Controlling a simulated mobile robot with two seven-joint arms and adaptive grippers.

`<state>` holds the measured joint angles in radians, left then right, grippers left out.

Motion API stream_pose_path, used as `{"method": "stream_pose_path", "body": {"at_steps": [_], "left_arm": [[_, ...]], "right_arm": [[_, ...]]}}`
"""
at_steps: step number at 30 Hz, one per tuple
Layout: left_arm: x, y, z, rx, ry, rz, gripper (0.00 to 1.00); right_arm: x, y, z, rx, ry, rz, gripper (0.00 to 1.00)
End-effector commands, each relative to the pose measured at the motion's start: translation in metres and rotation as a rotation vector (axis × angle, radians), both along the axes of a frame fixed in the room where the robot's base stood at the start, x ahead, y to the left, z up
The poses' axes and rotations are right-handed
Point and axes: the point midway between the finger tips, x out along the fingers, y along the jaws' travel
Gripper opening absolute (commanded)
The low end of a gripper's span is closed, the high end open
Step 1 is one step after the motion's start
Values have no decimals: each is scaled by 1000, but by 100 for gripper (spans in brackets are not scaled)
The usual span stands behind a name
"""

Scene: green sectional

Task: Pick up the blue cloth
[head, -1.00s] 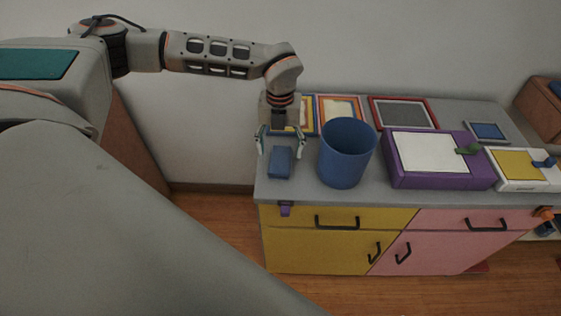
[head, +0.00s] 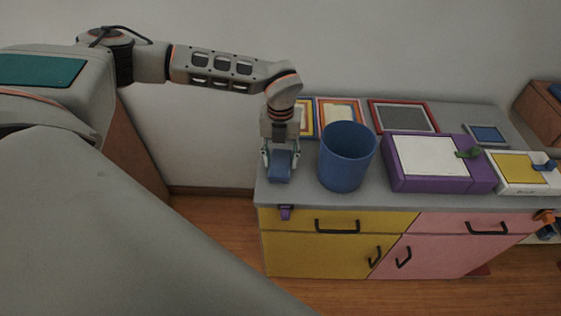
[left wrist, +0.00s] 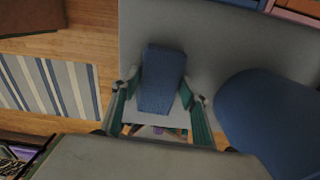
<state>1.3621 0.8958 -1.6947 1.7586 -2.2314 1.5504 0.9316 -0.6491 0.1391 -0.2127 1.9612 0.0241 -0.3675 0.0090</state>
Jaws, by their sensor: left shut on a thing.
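The blue cloth (head: 280,167) is a small folded block at the left end of the grey counter top. My left gripper (head: 281,160) points down over it, with a finger on each side, shut on the cloth. In the left wrist view the cloth (left wrist: 161,80) lies between the two green-sided fingertips (left wrist: 160,92). I cannot tell whether the cloth is clear of the counter. My right gripper is not in view.
A blue bin (head: 345,158) stands close on the right of the gripper. A purple-edged box (head: 484,178) stands farther right. Picture frames (head: 401,106) lie along the wall. The counter (head: 305,192) has yellow and pink drawers below.

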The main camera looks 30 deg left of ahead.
Motion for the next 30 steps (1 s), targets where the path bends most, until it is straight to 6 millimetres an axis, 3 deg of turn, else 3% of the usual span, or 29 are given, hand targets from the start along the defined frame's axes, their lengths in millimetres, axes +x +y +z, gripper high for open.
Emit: {"method": "stream_pose_path", "body": {"at_steps": [5, 10, 24, 30], "left_arm": [[1, 0, 9, 0, -2, 1, 26], [1, 0, 33, -1, -4, 0, 26], [1, 0, 156, -2, -5, 0, 26], [1, 0, 187, 0, -2, 1, 26]], "right_arm": [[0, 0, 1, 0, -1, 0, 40], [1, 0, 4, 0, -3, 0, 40], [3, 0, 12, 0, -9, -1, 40], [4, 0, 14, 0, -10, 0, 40]]}}
